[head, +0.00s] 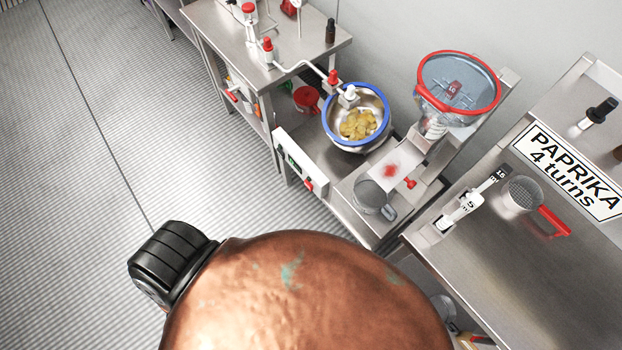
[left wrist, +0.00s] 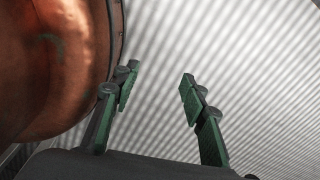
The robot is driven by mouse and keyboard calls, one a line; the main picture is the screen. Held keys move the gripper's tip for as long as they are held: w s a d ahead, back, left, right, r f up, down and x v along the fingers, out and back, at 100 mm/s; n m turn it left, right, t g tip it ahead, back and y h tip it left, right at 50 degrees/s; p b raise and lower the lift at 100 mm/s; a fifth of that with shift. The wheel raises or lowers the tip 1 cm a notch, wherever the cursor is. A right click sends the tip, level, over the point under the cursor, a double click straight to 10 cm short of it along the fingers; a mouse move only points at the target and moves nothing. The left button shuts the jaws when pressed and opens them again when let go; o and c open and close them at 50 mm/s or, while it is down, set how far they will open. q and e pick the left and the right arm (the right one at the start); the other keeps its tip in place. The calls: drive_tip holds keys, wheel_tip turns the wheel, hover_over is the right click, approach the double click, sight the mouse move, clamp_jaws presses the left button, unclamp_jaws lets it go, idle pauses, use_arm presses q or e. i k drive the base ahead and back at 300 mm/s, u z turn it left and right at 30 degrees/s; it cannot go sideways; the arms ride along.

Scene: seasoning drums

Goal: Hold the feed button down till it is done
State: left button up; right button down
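A blue-rimmed bowl (head: 328,128) holds yellow chips (head: 358,125). A red-rimmed clear hopper (head: 458,82) stands to its right. My left gripper (left wrist: 157,82) shows only in the left wrist view, open and empty above the striped floor, to the right of the copper drum (left wrist: 50,60). My right gripper is in neither view.
The copper drum (head: 300,290) fills the lower middle, with a black ribbed part (head: 170,262) at its left. A sign (head: 568,170) reads "PAPRIKA 4 turns" on the right table, near a red-handled sieve (head: 522,193). The floor at left is clear.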

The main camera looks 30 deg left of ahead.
sight(308, 185)
drive_tip(key=z, duration=1.3)
drive_tip(key=k, duration=1.75)
drive_tip(key=u, duration=2.25)
